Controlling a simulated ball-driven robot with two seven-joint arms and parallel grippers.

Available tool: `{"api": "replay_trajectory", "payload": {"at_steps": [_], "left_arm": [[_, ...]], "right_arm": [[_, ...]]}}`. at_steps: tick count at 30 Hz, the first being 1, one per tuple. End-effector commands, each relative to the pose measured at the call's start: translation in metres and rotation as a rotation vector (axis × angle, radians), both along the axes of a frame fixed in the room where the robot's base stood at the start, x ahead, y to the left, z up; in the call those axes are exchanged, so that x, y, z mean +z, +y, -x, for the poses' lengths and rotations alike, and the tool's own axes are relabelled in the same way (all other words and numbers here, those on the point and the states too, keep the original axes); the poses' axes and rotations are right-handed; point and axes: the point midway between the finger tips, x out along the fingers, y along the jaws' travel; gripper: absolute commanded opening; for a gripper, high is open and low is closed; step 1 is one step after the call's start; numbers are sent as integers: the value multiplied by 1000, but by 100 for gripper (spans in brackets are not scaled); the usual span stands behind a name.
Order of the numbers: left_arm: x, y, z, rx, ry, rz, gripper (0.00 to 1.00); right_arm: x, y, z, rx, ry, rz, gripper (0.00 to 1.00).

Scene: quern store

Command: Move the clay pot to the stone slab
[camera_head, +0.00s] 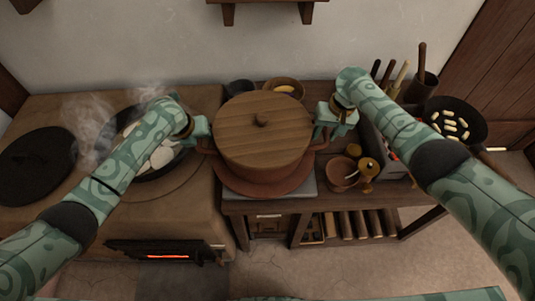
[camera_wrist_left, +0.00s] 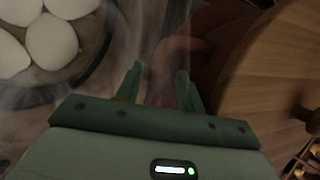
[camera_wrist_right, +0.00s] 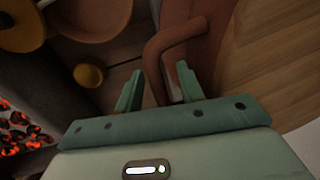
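The clay pot (camera_head: 222,165) is reddish brown under a round wooden lid (camera_head: 262,130) with a knob. It stands upright over the grey stone slab (camera_head: 309,184), whose front and right edges show; its contact with the slab is hidden. A wider reddish-brown disc shows around its foot. My left gripper (camera_head: 204,133) is at the pot's left handle, which shows in the left wrist view (camera_wrist_left: 180,52); its fingers (camera_wrist_left: 158,80) are apart. My right gripper (camera_head: 322,122) is at the right handle (camera_wrist_right: 154,68). Its fingers (camera_wrist_right: 159,83) are apart, with the handle between them and gaps visible.
On the left, a stove (camera_head: 110,215) bears a steaming pan (camera_head: 155,165) of pale pieces and a dark round lid (camera_head: 36,165). To the right are a small clay bowl (camera_head: 341,174), a grey box (camera_head: 385,150) and a dark pan (camera_head: 456,120). Bowls stand behind the pot.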

Motion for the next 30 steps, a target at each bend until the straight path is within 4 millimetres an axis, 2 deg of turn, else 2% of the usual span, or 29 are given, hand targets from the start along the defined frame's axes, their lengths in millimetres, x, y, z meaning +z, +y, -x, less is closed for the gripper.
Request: {"api": "replay_trajectory", "payload": {"at_steps": [5, 9, 11, 21, 25, 30], "left_arm": [[0, 2, 0, 2, -1, -2, 38], [9, 4, 3, 2, -3, -3, 38], [17, 6, 6, 1, -4, -4, 38], [86, 18, 35, 0, -4, -5, 38], [103, 20, 42, 0, -2, -2, 38], [110, 21, 46, 1, 0, -2, 38]], "right_arm": [[-1, -1, 1, 0, 2, 3, 38], [-1, -2, 1, 1, 3, 5, 38], [-1, -2, 1, 1, 3, 5, 38], [-1, -3, 1, 1, 4, 6, 38], [-2, -3, 1, 1, 4, 6, 38], [7, -4, 0, 1, 3, 5, 38]]}}
